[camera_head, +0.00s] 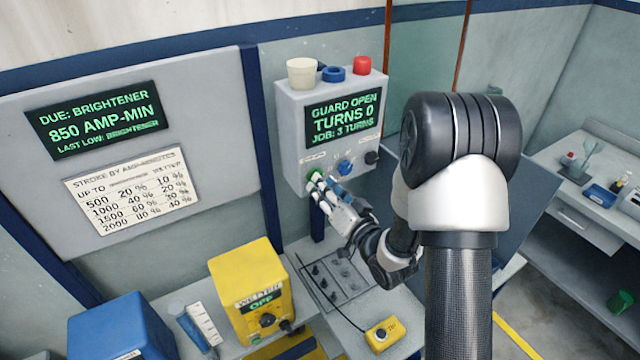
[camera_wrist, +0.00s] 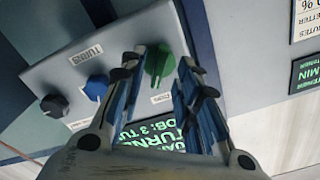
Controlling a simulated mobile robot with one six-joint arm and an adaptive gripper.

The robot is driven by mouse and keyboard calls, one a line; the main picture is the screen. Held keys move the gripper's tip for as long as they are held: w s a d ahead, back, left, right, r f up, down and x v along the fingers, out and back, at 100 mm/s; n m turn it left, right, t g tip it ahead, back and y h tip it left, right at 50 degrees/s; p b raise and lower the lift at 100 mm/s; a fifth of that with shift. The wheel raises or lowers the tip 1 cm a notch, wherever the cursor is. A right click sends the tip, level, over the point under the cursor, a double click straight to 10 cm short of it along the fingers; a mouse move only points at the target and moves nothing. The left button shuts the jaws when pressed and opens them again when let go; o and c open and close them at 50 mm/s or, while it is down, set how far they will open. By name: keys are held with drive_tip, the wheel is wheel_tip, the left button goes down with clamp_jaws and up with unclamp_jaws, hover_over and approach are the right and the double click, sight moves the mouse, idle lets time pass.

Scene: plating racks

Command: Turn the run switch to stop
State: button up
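A grey control box (camera_head: 290,120) on the wall has a screen reading "GUARD OPEN, TURNS 0, JOB: 3 TURNS". On its front is a green knob (camera_wrist: 163,62) with a raised grip bar; its label is too small to read. It appears to be the run switch, and is partly hidden by my gripper in the head view (camera_head: 325,173). My gripper (camera_head: 322,188) is at this knob. In the wrist view, its two fingers (camera_wrist: 168,78) are apart, one on each side of the knob; I cannot tell whether they touch it.
A blue knob (camera_wrist: 97,87) labelled "TURNS" and a black knob (camera_wrist: 54,105) sit beside the green one. A cup (camera_head: 301,73), a blue ring (camera_head: 333,74) and a red piece (camera_head: 362,65) are on top. A yellow unit reading "OFF" (camera_head: 248,270) stands below.

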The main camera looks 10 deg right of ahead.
drive_tip(key=shift+x, duration=1.15)
drive_tip(key=shift+c, duration=0.4)
clamp_jaws()
